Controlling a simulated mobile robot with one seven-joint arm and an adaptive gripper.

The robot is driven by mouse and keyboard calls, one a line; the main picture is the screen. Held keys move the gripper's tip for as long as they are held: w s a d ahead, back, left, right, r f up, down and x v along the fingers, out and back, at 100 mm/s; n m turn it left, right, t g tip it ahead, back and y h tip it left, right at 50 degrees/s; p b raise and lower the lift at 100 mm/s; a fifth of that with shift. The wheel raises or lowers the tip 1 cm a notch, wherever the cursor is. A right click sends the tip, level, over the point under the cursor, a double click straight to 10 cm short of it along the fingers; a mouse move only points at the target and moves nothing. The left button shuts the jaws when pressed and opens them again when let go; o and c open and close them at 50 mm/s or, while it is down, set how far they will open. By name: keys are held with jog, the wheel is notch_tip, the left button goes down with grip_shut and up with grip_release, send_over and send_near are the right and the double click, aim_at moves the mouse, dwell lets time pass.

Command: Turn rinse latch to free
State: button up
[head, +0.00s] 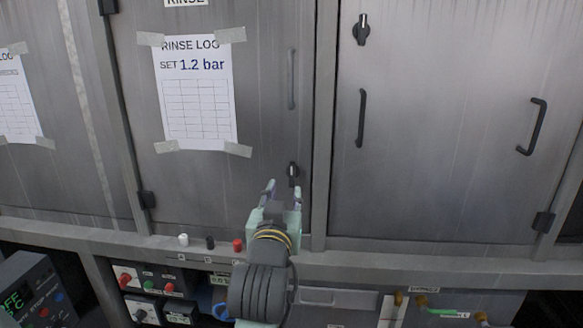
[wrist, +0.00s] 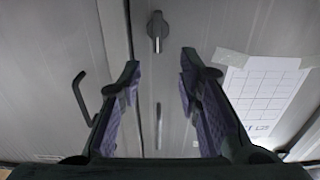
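The rinse latch (head: 293,172) is a small dark turn knob low on the right side of the rinse door (head: 262,110). Its bar stands about vertical. My gripper (head: 284,190) is open and empty just below and in front of the latch in the head view. In the wrist view the latch (wrist: 157,30) shows beyond and between the two open fingers (wrist: 160,72), near the top, apart from both. The wrist view appears upside down against the head view.
A taped rinse log (head: 195,95) and a slim handle (head: 291,78) are on the rinse door. The right-hand door (head: 440,130) has its own latch (head: 361,30) and dark handles. A ledge (head: 400,262) with small knobs runs below, above control boxes (head: 155,288).

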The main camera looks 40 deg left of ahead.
aim_at(292, 175)
jog(key=x, duration=0.3)
jog(key=p+x, duration=0.1)
jog(key=x, duration=0.3)
jog(key=p+x, duration=0.1)
jog(key=x, duration=0.2)
jog(key=shift+w+f, duration=0.3)
jog(key=shift+w, duration=0.15)
jog(key=shift+c, duration=0.2)
grip_shut()
